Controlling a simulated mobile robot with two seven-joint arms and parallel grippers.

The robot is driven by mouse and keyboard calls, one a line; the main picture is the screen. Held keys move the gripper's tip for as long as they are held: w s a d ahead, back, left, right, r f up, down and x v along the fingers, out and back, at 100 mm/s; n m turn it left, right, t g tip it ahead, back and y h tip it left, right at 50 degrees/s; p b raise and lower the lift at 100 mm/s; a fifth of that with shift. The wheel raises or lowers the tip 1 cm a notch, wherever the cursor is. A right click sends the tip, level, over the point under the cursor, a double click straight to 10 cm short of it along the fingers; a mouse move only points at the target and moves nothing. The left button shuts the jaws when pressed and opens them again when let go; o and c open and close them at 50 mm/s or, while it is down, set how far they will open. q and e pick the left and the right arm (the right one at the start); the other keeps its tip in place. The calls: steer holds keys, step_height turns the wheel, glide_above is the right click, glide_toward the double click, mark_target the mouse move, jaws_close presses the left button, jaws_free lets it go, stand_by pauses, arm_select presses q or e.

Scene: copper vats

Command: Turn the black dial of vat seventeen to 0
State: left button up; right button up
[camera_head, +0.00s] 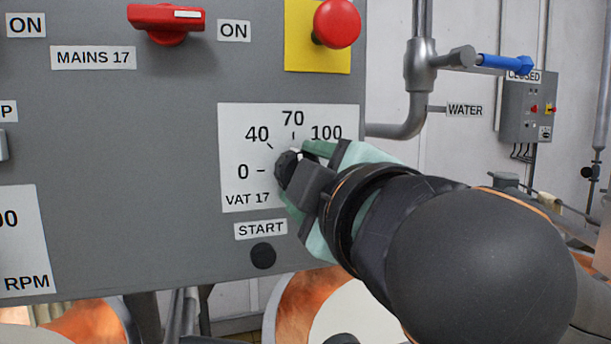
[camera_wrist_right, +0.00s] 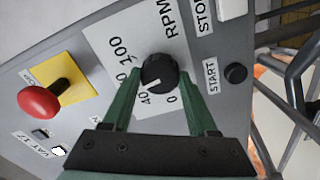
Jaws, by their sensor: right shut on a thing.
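The black dial (camera_head: 285,169) sits on the white VAT 17 scale plate (camera_head: 233,150), marked 0, 40, 70 and 100, on the grey panel. My right gripper (camera_head: 303,175) reaches in from the right and is shut on the dial, hiding its right side. In the right wrist view the dial (camera_wrist_right: 161,73) sits between the two green fingers of my right gripper (camera_wrist_right: 163,92). Its white mark points up the scale, around 40 to 70; the exact reading is unclear. My left gripper is not in view.
A black START button (camera_head: 263,256) sits below the plate. A red emergency button (camera_head: 337,24) on a yellow plate (camera_head: 300,62) and a red mains switch (camera_head: 166,22) are above. A pipe with a blue-handled valve (camera_head: 506,63) stands to the right of the panel.

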steer(key=shift+n+p, duration=1.2)
steer(key=shift+n, duration=6.8)
steer(key=o, duration=1.4)
